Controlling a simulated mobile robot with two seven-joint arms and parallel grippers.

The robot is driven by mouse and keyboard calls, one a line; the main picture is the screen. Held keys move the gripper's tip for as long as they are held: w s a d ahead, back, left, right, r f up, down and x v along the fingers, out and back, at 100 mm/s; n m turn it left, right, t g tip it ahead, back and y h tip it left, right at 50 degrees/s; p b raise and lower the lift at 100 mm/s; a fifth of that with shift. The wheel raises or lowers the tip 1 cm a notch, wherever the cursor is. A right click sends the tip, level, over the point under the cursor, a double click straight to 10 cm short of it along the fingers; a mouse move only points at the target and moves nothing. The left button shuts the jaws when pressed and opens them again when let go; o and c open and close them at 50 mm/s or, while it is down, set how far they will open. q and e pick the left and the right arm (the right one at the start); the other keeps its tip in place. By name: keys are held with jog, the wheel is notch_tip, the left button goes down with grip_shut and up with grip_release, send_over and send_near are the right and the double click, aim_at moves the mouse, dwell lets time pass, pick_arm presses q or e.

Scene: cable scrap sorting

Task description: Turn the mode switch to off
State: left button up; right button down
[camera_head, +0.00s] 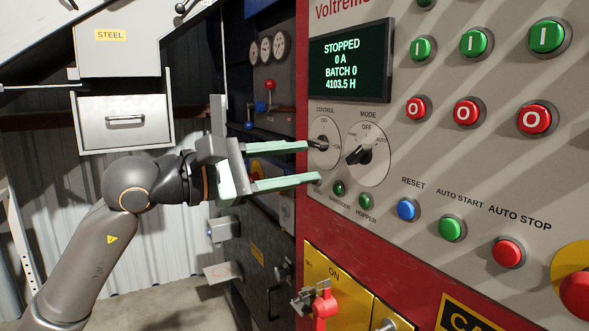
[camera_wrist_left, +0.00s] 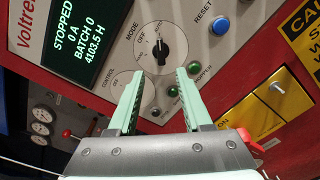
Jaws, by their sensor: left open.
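The mode switch (camera_head: 360,155) is a black knob on a round pale dial labelled MODE, with OFF at the top and AUTO at the right. In the left wrist view the knob (camera_wrist_left: 160,50) lies along the line toward AUTO rather than OFF; its exact pointing end is hard to tell. My left gripper (camera_head: 314,162) is open and empty, with pale green fingers reaching toward the panel just left of the knob. In the left wrist view the gap between the fingertips (camera_wrist_left: 159,73) lines up with the knob, which appears beyond them, apart. My right gripper is not in view.
The control switch (camera_head: 322,142) sits close left of the mode dial, near the upper finger. Reset (camera_head: 406,209) and auto start (camera_head: 452,228) buttons lie below right. The screen (camera_head: 350,63) reads STOPPED. A red key handle (camera_head: 318,303) sticks out of the yellow plate below.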

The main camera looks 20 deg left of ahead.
aim_at(353, 156)
pick_arm(q)
jog(key=p+x, duration=0.3)
jog(key=x, duration=0.2)
jog(key=shift+w+d+r, duration=0.1)
jog(key=shift+w+d, duration=0.15)
jog(key=shift+d, duration=0.05)
jog(key=shift+x, duration=1.15)
jog(key=shift+w+d+p, duration=0.35)
jog(key=shift+w, duration=0.15)
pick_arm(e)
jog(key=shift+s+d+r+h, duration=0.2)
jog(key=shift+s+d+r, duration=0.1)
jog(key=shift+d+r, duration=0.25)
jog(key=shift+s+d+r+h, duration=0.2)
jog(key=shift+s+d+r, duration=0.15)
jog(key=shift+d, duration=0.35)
pick_arm(q)
grip_shut()
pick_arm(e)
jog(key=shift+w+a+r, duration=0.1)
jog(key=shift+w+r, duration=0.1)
